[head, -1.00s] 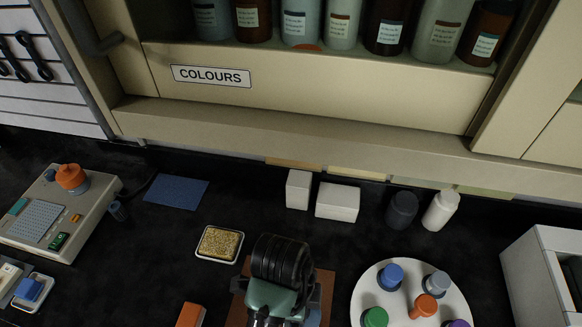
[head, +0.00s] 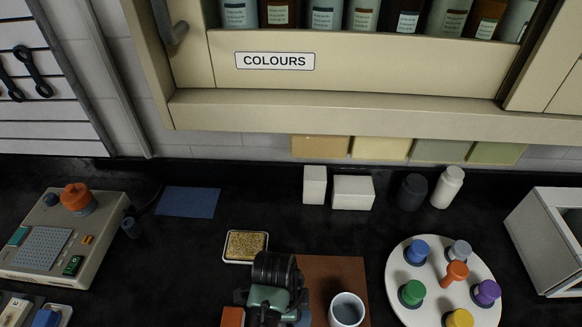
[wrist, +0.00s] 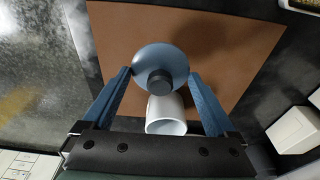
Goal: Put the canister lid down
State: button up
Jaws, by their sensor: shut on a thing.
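The canister lid (wrist: 150,58) is a blue-grey disc with a dark knob (wrist: 160,82), seen in the wrist view between my gripper's two blue fingers. My gripper (wrist: 160,78) is shut on it. In the head view the canister (head: 346,311) stands uncovered on the brown mat (head: 335,271), right of my arm. My arm hides most of the gripper and lid there. The lid's height above the mat is unclear.
A white round tray (head: 436,290) with coloured stoppers stands right of the mat. A small dish with a tan sponge (head: 246,245) is behind left. An orange block (head: 232,317) is left of my arm. White boxes (head: 352,192) stand at the back.

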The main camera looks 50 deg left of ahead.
jog(key=shift+f, duration=2.35)
jog(key=shift+f, duration=0.1)
jog(key=shift+f, duration=0.15)
jog(key=o, duration=1.1)
jog(key=shift+c, duration=0.2)
jog(key=shift+r, duration=0.2)
jog(key=r, duration=0.4)
jog(key=s+r, duration=0.1)
jog(key=r, duration=0.3)
jog(key=a+r, duration=0.1)
jog(key=r, duration=0.3)
jog(key=shift+s+a, duration=0.1)
jog(key=shift+s, duration=0.1)
